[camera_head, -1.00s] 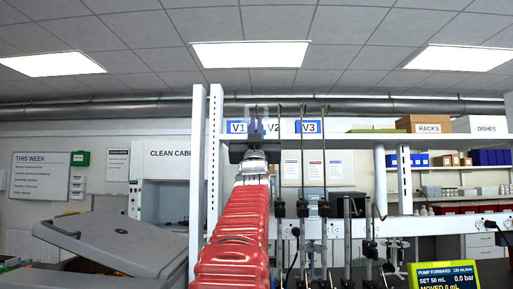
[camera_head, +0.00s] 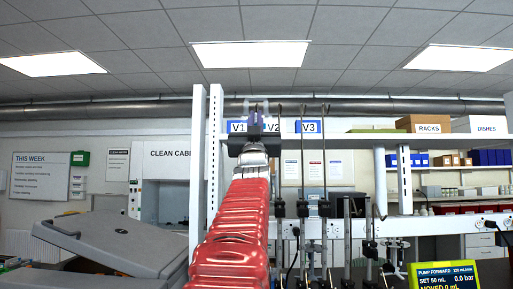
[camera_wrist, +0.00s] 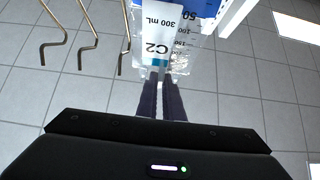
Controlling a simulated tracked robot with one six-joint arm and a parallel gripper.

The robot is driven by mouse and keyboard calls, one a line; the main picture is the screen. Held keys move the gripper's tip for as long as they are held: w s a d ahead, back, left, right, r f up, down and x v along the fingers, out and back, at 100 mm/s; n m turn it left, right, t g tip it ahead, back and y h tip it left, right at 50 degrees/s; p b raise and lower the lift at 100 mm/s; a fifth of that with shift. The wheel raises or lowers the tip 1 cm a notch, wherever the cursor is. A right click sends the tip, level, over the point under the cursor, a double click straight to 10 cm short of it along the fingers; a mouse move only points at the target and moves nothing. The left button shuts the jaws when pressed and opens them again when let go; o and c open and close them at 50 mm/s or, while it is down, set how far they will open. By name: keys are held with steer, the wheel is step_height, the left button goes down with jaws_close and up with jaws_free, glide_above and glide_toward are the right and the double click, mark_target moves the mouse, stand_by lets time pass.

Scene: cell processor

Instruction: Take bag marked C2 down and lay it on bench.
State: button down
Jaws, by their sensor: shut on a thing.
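The clear bag marked C2 (camera_wrist: 158,22) fills the top middle of the wrist view, with a white scale strip reading 300 mL and a blue area at its upper edge. My gripper (camera_wrist: 162,80) is shut on the bag's near edge, by a small teal-coloured piece. In the head view my gripper (camera_head: 253,125) is raised in front of the V1 and V2 labels. The bag shows there only as a faint clear shape (camera_head: 260,103) above the fingers. Whether the bag's far end still touches a hook is hidden.
Bent metal hooks (camera_wrist: 80,45) stand empty left of the bag in the wrist view. A white upright (camera_head: 198,160) is close left of my arm. Dark rods (camera_head: 325,190) stand to its right, and a pump display (camera_head: 443,276) at lower right.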

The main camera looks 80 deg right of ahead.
steer(key=shift+s+a+r, duration=0.15)
steer(key=shift+s+a, duration=0.05)
steer(key=shift+a, duration=0.8)
steer(key=a, duration=0.2)
steer(key=s+a, duration=0.1)
steer(key=a, duration=0.2)
steer(key=shift+s+a+r, duration=0.1)
steer(key=shift+s+a, duration=0.05)
steer(key=shift+a, duration=0.2)
